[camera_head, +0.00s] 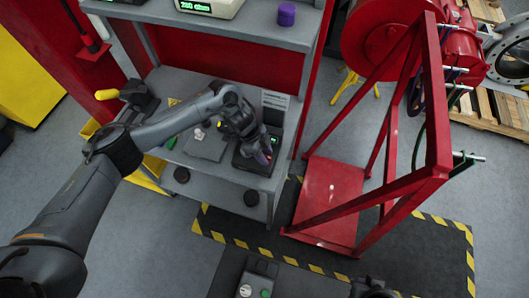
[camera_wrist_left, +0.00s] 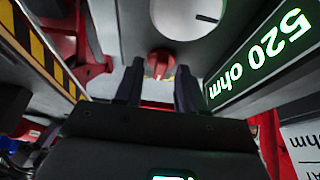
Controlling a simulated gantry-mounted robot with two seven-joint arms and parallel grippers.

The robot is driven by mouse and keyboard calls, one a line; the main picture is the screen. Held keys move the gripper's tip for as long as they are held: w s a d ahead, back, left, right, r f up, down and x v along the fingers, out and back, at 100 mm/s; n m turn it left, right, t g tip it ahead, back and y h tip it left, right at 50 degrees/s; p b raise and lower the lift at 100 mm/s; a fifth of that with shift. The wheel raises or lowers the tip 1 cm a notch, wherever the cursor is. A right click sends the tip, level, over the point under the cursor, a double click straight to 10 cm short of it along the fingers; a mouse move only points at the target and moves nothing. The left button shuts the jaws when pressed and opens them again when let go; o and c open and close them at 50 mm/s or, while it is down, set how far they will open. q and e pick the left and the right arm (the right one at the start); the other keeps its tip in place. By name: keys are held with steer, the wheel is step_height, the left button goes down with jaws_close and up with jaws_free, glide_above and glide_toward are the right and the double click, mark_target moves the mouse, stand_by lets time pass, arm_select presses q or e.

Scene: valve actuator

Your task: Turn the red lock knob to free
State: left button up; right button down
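The red lock knob (camera_wrist_left: 160,64) sits on the face of a grey device, below a white round dial (camera_wrist_left: 188,14) and beside a green display reading 520 ohm (camera_wrist_left: 258,58). My left gripper (camera_wrist_left: 159,74) is open, its two dark fingers apart on either side of the knob near the tips. I cannot tell whether either finger touches it. In the head view my left gripper (camera_head: 264,157) is over the dark device (camera_head: 244,163) on the lower shelf and hides the knob. A dark part at the bottom edge, perhaps my right gripper (camera_head: 372,288), is mostly cut off.
A red frame (camera_head: 434,100) stands to the right. A small grey box (camera_head: 258,284) shows at the bottom.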

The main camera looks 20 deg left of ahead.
arm_select(q)
jaws_close()
steer(key=shift+s+r+n+p, duration=0.1)
steer(key=shift+r+n+p, duration=0.15)
steer(key=shift+p, duration=0.5)
steer(key=n+t+p, duration=0.1)
steer(key=n+p, duration=0.2)
steer(key=p, duration=0.2)
steer(key=n+t+y+p, duration=0.1)
steer(key=n+p, duration=0.3)
steer(key=p, duration=0.1)
steer(key=n+t+y+p, duration=0.1)
steer(key=n+p, duration=0.3)
steer(key=p, duration=0.1)
steer(key=shift+s+d, duration=0.35)
steer(key=n+t+y+p, duration=0.1)
steer(key=n+p, duration=0.1)
steer(key=n, duration=0.1)
steer(key=shift+d+f+y+p, duration=0.1)
steer(key=shift+y+p, duration=0.2)
steer(key=shift+p, duration=0.05)
steer(key=shift+f+n+y+p, duration=0.1)
steer(key=shift+n+y+p, duration=0.5)
steer(key=shift+n, duration=0.85)
steer(key=shift+w, duration=0.1)
